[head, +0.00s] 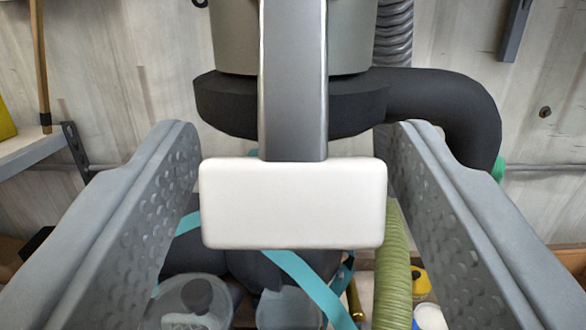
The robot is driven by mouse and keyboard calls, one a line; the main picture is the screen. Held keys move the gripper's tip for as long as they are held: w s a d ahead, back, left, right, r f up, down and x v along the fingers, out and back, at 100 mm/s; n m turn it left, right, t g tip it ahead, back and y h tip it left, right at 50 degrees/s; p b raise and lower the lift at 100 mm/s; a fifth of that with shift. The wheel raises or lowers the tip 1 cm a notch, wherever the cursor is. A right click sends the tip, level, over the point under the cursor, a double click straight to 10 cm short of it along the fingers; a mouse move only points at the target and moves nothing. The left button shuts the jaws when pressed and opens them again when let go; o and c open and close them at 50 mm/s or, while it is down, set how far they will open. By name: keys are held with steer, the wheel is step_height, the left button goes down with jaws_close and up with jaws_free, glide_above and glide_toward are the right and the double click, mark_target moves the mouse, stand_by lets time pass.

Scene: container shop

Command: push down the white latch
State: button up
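The white latch (292,204) is a rounded white block at the lower end of a vertical grey metal bar (293,80), in the middle of the head view. My gripper (292,150) is open, with one grey dimpled finger at the left and the other at the right of the latch.
Behind the bar are a grey-green cylinder (235,40), a black ring and a thick black pipe (450,100) bending right. Below are a green ribbed hose (392,265), teal straps (305,285) and clear containers (190,300). A shelf (30,150) stands at left.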

stand_by(0.3)
steer(key=s+f, duration=0.3)
steer(key=s, duration=1.4)
steer(key=shift+f, duration=0.15)
steer(key=shift+s, duration=0.1)
steer(key=s+f+g, duration=0.1)
steer(key=s+f, duration=0.7)
steer(key=s, duration=0.5)
steer(key=s+f+g, duration=0.1)
steer(key=s+f, duration=0.7)
steer(key=s, duration=0.6)
steer(key=shift+s+f+g, duration=0.2)
steer(key=shift+s+g, duration=0.05)
steer(key=shift+g, duration=0.15)
